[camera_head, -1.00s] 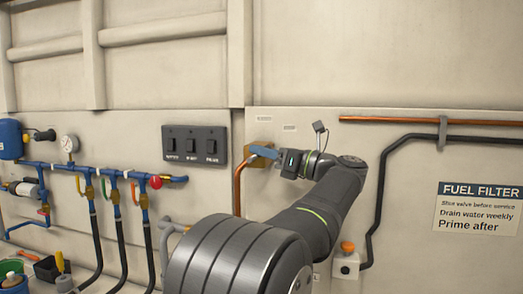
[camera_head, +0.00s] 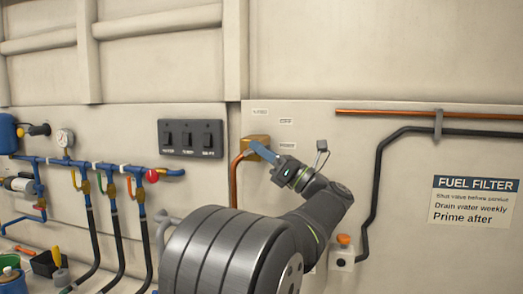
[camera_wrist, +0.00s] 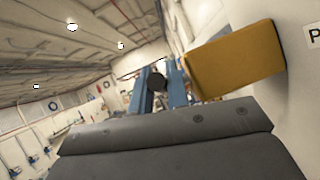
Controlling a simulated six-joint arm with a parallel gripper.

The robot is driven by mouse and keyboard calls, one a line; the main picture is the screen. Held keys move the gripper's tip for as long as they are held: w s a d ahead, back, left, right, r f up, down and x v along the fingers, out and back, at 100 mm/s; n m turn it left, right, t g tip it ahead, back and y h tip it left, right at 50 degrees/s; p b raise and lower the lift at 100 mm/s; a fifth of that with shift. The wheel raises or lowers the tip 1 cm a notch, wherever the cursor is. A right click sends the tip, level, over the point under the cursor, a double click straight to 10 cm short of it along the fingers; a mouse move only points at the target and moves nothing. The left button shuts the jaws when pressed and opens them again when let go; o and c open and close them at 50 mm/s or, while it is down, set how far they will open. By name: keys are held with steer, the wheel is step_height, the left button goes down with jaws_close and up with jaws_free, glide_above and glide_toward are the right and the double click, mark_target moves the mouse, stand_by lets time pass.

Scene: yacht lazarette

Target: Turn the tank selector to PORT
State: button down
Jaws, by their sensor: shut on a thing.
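The tank selector is a brass block (camera_head: 252,139) on the wall panel, with a copper pipe below it. It also shows in the wrist view (camera_wrist: 235,62). My gripper (camera_head: 262,151) has its blue fingers in front of the block, sloping down to the right. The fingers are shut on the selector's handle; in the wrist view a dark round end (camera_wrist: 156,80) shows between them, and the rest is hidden. Three small labels are right of and above the block: top (camera_head: 260,111), middle (camera_head: 287,121) and lowest (camera_head: 288,145). A label starting with "P" (camera_wrist: 313,34) shows in the wrist view.
A dark switch panel (camera_head: 192,139) is left of the selector. Blue piping with several valves (camera_head: 95,170) runs further left. A black hose (camera_head: 380,170), an orange button box (camera_head: 343,249) and a FUEL FILTER sign (camera_head: 475,203) are on the right.

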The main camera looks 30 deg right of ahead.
steer(key=c, duration=1.7)
jaws_free()
steer(key=v, duration=1.7)
steer(key=shift+s+f, duration=0.1)
steer(key=shift+s, duration=0.05)
